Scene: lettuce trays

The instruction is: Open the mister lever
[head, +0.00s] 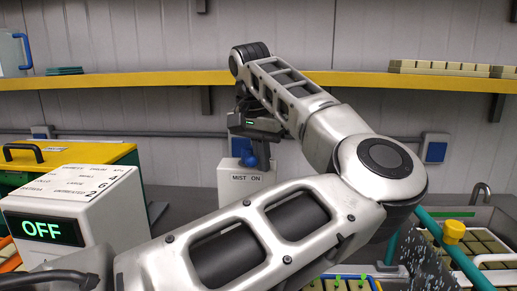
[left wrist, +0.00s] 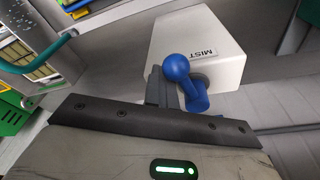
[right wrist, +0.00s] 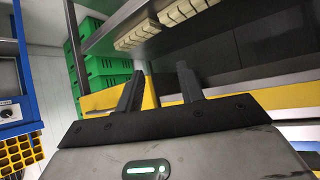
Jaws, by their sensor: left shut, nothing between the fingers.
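The mister box (head: 230,188) is a white block on the back counter, labelled MIST ON in the head view. A blue lever with a round knob (head: 242,148) stands on it, partly hidden by my gripper. The left wrist view also shows the white box (left wrist: 215,40) and the blue lever (left wrist: 177,68). My left gripper (head: 264,165) points down at the box; its fingers (left wrist: 160,80) are shut and empty, close beside the lever. I cannot tell whether they touch it. My right gripper (right wrist: 160,78) is open and empty, away from the box, and shows only in its own wrist view.
A white box with an OFF display (head: 48,229) stands at the front left, near a yellow-lidded case (head: 75,155). A yellow-edged shelf (head: 130,80) runs above. Green crates (right wrist: 100,75) show in the right wrist view.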

